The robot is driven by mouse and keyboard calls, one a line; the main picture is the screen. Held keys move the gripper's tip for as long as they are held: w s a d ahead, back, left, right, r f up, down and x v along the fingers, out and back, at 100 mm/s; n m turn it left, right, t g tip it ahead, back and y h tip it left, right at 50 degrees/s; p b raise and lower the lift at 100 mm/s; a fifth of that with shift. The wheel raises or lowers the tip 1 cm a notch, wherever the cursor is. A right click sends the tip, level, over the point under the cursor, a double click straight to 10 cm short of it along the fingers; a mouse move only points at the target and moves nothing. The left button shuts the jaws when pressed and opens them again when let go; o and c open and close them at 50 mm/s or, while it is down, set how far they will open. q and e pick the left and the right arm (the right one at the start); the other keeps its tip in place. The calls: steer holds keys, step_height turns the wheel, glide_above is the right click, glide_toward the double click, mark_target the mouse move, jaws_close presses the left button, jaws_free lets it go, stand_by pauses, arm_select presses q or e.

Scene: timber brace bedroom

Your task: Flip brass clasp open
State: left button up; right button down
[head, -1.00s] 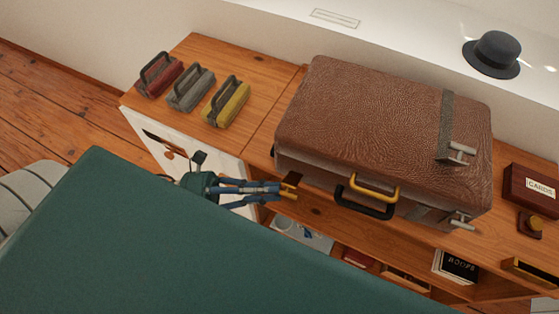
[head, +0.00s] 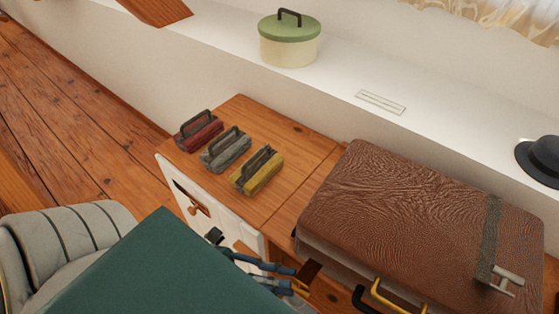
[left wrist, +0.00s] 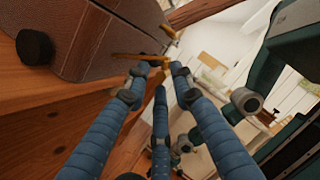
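The brown leather suitcase (head: 410,215) lies on the wooden cabinet with its lid shut. On its front a brass-coloured loop (head: 392,299) sits over a black handle (head: 362,297), partly cut off by the frame. My left gripper (head: 298,284) is at the suitcase's front left, with a brown tab (head: 308,271) and a small gold piece at its fingertips. In the left wrist view its blue fingers (left wrist: 160,78) are spread, beside the suitcase (left wrist: 105,38). A thin brass bar (left wrist: 135,57) shows by the left fingertip; contact is unclear. My right gripper is not seen.
A grey clasp (head: 498,278) and strap are at the suitcase's right. Red (head: 200,133), grey (head: 226,151) and yellow (head: 258,172) handled blocks stand left of it. A green-lidded pot (head: 289,42) and black hat (head: 540,160) are on the white ledge. A striped chair (head: 65,245) is at left.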

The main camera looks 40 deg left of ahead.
arm_select(q)
steer(key=v, duration=1.2)
stand_by(0.7)
